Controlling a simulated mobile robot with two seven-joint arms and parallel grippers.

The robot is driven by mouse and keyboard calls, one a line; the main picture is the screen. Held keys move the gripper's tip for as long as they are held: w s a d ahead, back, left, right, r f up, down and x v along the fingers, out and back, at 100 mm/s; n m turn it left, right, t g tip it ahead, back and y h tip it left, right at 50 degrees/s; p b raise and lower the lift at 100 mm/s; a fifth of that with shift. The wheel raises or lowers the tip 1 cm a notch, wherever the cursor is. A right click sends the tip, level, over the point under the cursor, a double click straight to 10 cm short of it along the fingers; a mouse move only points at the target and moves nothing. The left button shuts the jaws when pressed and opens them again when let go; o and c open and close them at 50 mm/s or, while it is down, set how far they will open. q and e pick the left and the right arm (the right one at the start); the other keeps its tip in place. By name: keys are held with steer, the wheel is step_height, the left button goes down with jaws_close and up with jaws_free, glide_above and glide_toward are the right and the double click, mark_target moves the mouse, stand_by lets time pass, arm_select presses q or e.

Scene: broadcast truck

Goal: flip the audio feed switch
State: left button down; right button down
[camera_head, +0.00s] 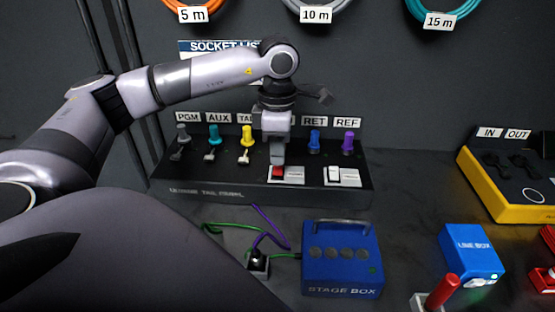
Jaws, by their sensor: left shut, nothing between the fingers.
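A dark panel (230,191) stands at the back of the bench with two small switches on its lower front. The left switch (277,172) shows red; the right switch (335,174) shows white with a little red. The small plates beside them are too small to read, so I cannot tell which is the audio feed switch. My left gripper (278,160) is shut and empty, pointing down right at the left switch. Its tips hide the switch's upper part, and I cannot tell whether they touch it. My right gripper is out of view.
Coloured plugs, including a yellow one (247,136) and a purple one (348,141), line the panel above the switches. A blue stage box (341,270), a blue line box (470,252) and a red lever (441,291) stand in front. A yellow case (484,185) is at right.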

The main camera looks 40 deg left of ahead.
mark_target(277, 172)
arm_select(q)
steer(key=shift+f+b, duration=1.05)
steer(key=shift+f, duration=0.4)
stand_by(0.5)
steer(key=shift+r, duration=0.1)
step_height(277, 172, up, 7)
steer(key=p, duration=0.5)
steer(key=shift+p, duration=0.35)
stand_by(0.4)
